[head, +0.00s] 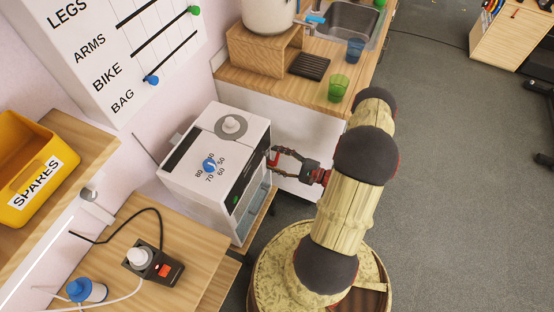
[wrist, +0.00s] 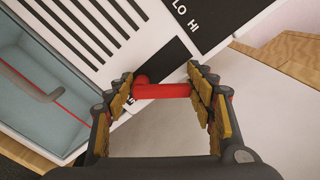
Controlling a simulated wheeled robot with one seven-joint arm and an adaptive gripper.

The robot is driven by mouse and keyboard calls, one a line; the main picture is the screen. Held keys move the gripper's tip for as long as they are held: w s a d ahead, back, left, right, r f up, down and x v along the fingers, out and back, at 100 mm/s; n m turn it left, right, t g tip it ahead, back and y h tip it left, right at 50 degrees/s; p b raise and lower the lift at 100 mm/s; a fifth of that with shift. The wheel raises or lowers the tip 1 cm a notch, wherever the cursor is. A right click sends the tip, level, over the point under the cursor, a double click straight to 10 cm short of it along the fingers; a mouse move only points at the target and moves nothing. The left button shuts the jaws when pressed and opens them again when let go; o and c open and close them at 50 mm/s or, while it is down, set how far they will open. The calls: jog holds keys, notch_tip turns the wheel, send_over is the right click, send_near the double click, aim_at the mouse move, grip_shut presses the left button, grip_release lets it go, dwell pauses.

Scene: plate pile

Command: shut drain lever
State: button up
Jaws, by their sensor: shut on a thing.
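The drain lever is a red bar (wrist: 162,91) on the side of a white machine (head: 192,186). In the wrist view it lies across the gap between my fingers, against a white panel with dark slots. My gripper (wrist: 160,86) has a finger at each end of the red bar and is shut on it. In the head view my gripper (head: 279,155) reaches the machine's right side, where a little red of the lever shows. A label beside the lever is mostly hidden by the left finger.
A wooden counter (head: 300,90) behind holds green and blue cups. A wooden table (head: 190,240) with a switch box (head: 155,262) is at the lower left. Open floor lies to the right.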

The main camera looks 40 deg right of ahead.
jog(key=n, duration=0.3)
jog(key=n+b, duration=0.1)
jog(key=shift+s+a+r+n, duration=0.1)
jog(key=shift+a+r+n, duration=0.15)
jog(key=shift+r+n, duration=0.1)
jog(key=shift+s+a+n+b, duration=0.1)
jog(key=shift+a+n+b, duration=0.15)
jog(key=shift+n, duration=0.5)
jog(key=shift+s+a+n+b, duration=0.1)
jog(key=shift+n+b, duration=0.25)
jog(key=shift+n, duration=0.35)
jog(key=o, duration=0.8)
jog(key=shift+a, duration=0.1)
jog(key=o, duration=0.3)
jog(key=shift+a+f, duration=0.1)
jog(key=shift+f, duration=0.05)
jog(key=shift+s, duration=0.15)
jog(key=v, duration=1.1)
jog(key=shift+s+d+f, duration=0.1)
jog(key=shift+s+d, duration=0.1)
jog(key=shift+s, duration=0.15)
